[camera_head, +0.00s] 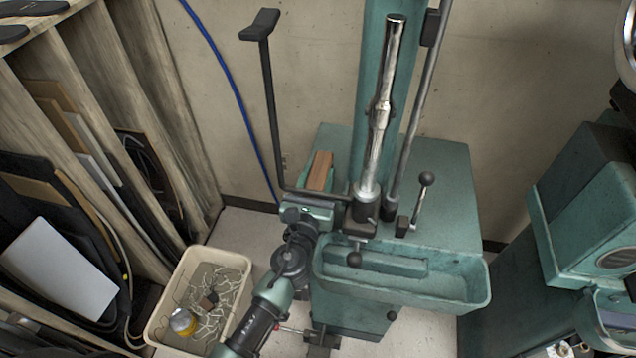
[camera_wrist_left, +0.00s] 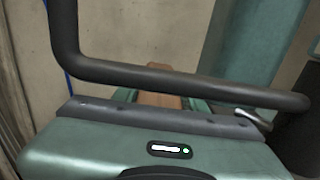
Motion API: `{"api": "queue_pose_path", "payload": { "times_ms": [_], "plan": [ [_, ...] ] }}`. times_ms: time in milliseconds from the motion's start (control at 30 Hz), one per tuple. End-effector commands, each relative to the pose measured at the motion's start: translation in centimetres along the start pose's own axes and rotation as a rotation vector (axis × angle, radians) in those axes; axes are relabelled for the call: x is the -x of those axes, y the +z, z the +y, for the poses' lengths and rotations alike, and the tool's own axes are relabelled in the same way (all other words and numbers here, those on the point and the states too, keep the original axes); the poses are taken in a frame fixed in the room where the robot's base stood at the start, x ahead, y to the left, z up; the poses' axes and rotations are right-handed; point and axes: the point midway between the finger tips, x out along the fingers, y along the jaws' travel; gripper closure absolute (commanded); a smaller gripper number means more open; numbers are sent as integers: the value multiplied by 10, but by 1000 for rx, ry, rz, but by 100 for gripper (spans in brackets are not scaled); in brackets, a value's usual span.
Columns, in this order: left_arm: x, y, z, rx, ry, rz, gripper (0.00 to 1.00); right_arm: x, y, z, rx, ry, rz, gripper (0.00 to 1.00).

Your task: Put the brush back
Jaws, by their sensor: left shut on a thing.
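The brush shows as a brown wooden block (camera_head: 320,171) just left of the upright green column, over the back left part of the green machine base. My left gripper (camera_head: 318,186) reaches up to it from the front and is shut on it. In the left wrist view the brown wood of the brush (camera_wrist_left: 160,99) shows just beyond the gripper's front edge, partly hidden behind a black bar. Its bristles cannot be made out, and I cannot tell whether it touches the base. My right gripper is not in view.
A bent black bar (camera_head: 272,110) rises close to my left gripper and crosses the left wrist view (camera_wrist_left: 180,84). A green trough (camera_head: 470,298) is fixed at the machine's front. A cream bin (camera_head: 236,259) with scraps stands on the floor, beside wooden racks (camera_head: 160,75). Another green machine (camera_head: 600,190) stands right.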

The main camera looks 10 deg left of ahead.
Motion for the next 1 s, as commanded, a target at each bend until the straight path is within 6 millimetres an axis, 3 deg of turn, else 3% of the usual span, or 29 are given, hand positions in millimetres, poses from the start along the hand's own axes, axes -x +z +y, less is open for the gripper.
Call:
{"api": "queue_pose_path", "payload": {
  "times_ms": [67, 300, 733, 767, 800, 1000],
  "plan": [
    [-4, -1, 0, 1, 0, -1, 100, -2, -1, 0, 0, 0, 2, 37],
    [-4, -35, 0, -1, -1, 0, 100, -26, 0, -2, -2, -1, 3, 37],
    [-4, -39, 0, 0, -1, 0, 100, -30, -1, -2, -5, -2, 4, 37],
    [-4, -38, 0, 0, -1, 0, 50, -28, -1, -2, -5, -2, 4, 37],
    [-4, -38, 0, 0, -1, 1, 39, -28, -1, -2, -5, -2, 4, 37],
    [-4, -38, 0, 0, -1, 1, 37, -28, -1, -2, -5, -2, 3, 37]
  ]
}}
